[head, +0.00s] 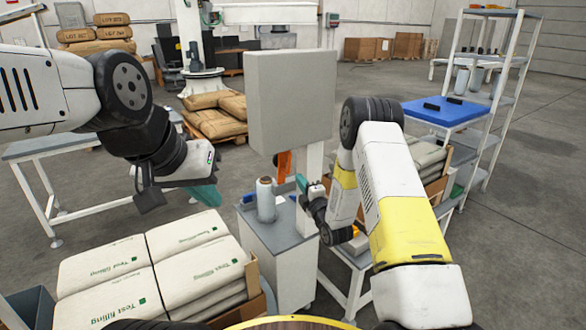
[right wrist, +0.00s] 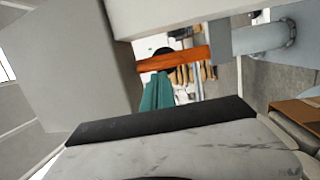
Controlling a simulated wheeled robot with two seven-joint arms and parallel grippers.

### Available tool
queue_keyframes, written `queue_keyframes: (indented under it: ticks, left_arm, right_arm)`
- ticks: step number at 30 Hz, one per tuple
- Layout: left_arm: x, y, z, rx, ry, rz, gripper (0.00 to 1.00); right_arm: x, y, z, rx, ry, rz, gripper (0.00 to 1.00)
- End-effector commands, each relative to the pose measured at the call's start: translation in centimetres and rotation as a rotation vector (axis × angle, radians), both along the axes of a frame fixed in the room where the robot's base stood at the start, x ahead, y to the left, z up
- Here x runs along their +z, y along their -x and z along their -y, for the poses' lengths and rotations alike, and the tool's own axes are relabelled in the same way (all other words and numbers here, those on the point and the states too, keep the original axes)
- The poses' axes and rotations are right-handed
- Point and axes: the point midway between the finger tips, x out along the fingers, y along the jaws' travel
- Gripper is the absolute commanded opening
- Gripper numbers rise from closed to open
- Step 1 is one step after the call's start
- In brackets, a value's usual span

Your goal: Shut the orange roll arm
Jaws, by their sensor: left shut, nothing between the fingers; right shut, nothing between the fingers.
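The orange roll arm (head: 284,164) shows as an upright strip below the tall grey box (head: 290,95) in the head view. In the right wrist view the orange roll arm (right wrist: 172,59) crosses the upper middle. My right gripper (head: 301,182), with teal fingers, is shut and empty just right of it in the head view. In the right wrist view the shut fingers (right wrist: 158,92) end close to its edge; I cannot tell whether they touch. My left gripper (head: 206,194) is shut and empty, left of the grey stand.
A grey roll (head: 265,199) stands on the grey stand (head: 290,252). Stacked sacks (head: 155,265) lie in front left. More sacks (head: 422,160) are behind my right arm. A shelf rack with a blue top (head: 444,112) is at right. Grey floor is open beyond.

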Motion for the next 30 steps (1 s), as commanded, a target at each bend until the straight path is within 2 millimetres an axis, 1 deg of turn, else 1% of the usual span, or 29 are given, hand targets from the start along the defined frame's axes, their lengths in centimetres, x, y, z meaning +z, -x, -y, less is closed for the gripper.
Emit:
queue_keyframes:
  ticks: [1, 6, 9, 12, 16, 25, 30]
  left_arm:
    - [0.0, 0.0, 0.0, 0.000, 0.000, 0.000, 0.00]
    - [0.0, 0.0, 0.0, 0.000, 0.000, 0.000, 0.00]
    - [0.0, 0.0, 0.0, 0.000, 0.000, 0.000, 0.00]
    - [0.0, 0.0, 0.0, 0.000, 0.000, 0.000, 0.00]
    - [0.0, 0.0, 0.0, 0.000, 0.000, 0.000, 0.00]
    - [0.0, 0.0, 0.0, 0.000, 0.000, 0.000, 0.00]
    - [0.0, 0.0, 0.0, 0.000, 0.000, 0.000, 0.00]
  right_arm:
    - [0.2, -1.1, -0.5, 0.001, -0.001, 0.004, 0.00]
    - [0.6, -4.0, -1.6, 0.000, -0.001, 0.002, 0.00]
    - [0.7, -5.2, -2.1, -0.001, -0.001, 0.000, 0.00]
    - [0.8, -5.9, -2.4, -0.001, -0.001, 0.000, 0.00]
    - [0.9, -6.4, -2.6, -0.001, -0.001, -0.001, 0.00]
    - [0.9, -6.4, -2.6, -0.001, -0.001, -0.001, 0.00]
    - [1.6, -7.1, -3.2, 0.003, 0.028, -0.039, 0.00]
